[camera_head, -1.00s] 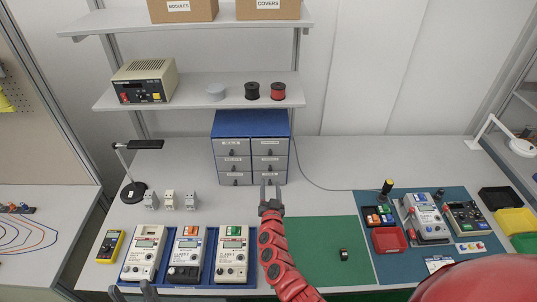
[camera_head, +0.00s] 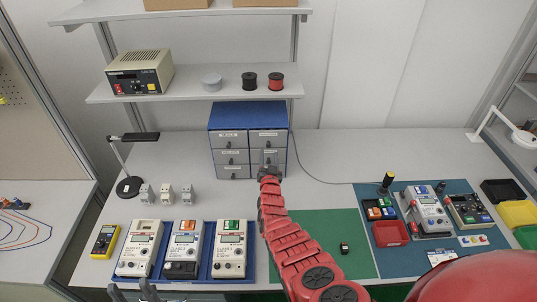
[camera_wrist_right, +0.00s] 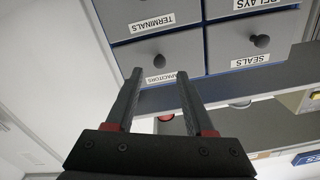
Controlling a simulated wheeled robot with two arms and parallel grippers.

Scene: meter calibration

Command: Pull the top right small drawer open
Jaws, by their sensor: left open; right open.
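The blue cabinet (camera_head: 250,115) with grey small drawers stands on the bench at the back. Its top right small drawer (camera_head: 278,141) looks shut. My right gripper (camera_head: 268,163) is open in front of the right column and hides part of it. In the right wrist view the cabinet appears upside down. There the top right drawer's dark knob (camera_wrist_right: 158,61) shows just beyond and between the open fingertips of my right gripper (camera_wrist_right: 160,75), which look apart from it. A finger partly covers that drawer's label. My left gripper (camera_head: 131,292) is open at the bottom edge, empty, near the meters.
The SEALS drawer (camera_wrist_right: 250,45) is beside the top right one. A shelf (camera_head: 190,92) hangs above the cabinet. Several meters stand in blue trays (camera_head: 208,270) at front left. A green mat (camera_head: 325,228) and tool mat lie right. A black cable runs beside the cabinet.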

